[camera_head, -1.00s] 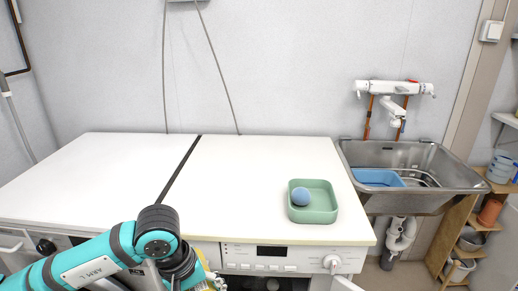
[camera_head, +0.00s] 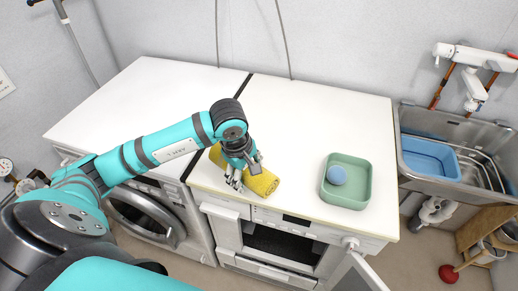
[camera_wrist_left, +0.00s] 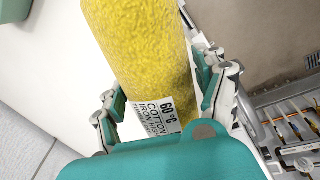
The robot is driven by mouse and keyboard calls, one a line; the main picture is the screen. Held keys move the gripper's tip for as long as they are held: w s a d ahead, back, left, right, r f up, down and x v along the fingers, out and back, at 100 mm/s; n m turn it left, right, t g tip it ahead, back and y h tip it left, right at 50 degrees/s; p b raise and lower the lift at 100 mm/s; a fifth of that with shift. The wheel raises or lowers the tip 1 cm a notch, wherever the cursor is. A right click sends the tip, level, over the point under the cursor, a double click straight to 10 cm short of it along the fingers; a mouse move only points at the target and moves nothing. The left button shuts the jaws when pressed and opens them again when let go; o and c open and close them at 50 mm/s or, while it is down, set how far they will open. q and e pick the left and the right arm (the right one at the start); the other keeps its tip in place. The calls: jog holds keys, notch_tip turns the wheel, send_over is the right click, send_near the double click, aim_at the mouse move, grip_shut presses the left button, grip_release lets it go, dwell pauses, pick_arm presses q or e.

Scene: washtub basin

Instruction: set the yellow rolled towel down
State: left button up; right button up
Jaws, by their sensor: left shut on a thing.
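The yellow rolled towel (camera_head: 264,184) lies slanted at the front edge of the white worktop (camera_head: 300,115), near the dark seam. I cannot tell whether it touches the top or hangs just above it. My left gripper (camera_head: 238,180) comes from above and is shut around the towel, hiding its middle. In the left wrist view the towel (camera_wrist_left: 145,45) runs away from the palm between the fingers of my left gripper (camera_wrist_left: 160,95), with a white printed label showing near the palm. My right gripper is not in view.
A green tray (camera_head: 347,201) with a blue ball (camera_head: 336,175) stands right of the towel. A steel sink (camera_head: 410,180) with a blue basin (camera_head: 430,158) is at the far right. Appliances stand under the front edge. The worktop behind the towel is clear.

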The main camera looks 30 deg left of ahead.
pick_arm(q)
jog(key=w, duration=0.2)
jog(key=w+a+p, duration=0.1)
jog(key=w, duration=0.1)
jog(key=w+a, duration=0.1)
jog(key=w, duration=0.1)
jog(key=shift+w+a+f, duration=0.25)
jog(key=shift+w+f, duration=0.1)
jog(key=shift+w+a+f+p, duration=0.1)
jog(key=shift+w+a+p, duration=0.15)
jog(key=shift+w+p, duration=0.25)
jog(key=x, duration=0.1)
jog(key=p+x, duration=0.1)
jog(key=shift+s+f, duration=0.25)
jog(key=shift+f, duration=0.45)
jog(key=shift+f, duration=0.2)
jog(key=o, duration=1.3)
